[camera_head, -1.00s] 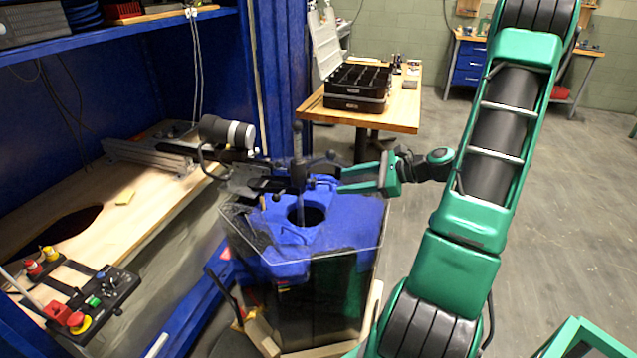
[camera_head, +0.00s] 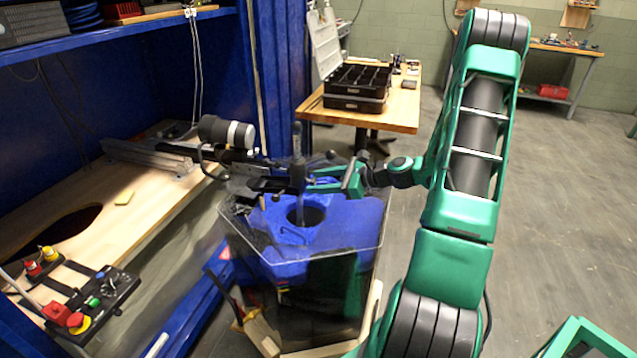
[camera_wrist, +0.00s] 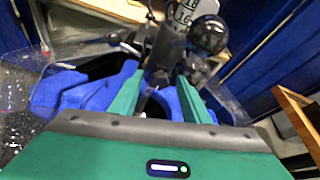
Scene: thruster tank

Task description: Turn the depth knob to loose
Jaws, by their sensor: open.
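My gripper (camera_head: 318,180) is open beside the trolling-motor-like thruster mount (camera_head: 262,184) above the tank. In the wrist view its two green fingers (camera_wrist: 158,78) stand apart, with a dark upright shaft (camera_wrist: 165,48) showing between and beyond them. The shaft also shows in the head view (camera_head: 298,172), just left of the fingers. I cannot tell whether any finger touches it. A round black knob (camera_wrist: 208,35) and a white label with "16" (camera_wrist: 183,15) lie beyond the fingers. I cannot tell surely which part is the depth knob, nor its setting.
The clear-walled tank with its blue cover (camera_head: 345,222) stands below my gripper. A wooden bench (camera_head: 150,205) with a control box (camera_head: 105,295) is at left. A table with a black organizer (camera_head: 357,88) stands behind.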

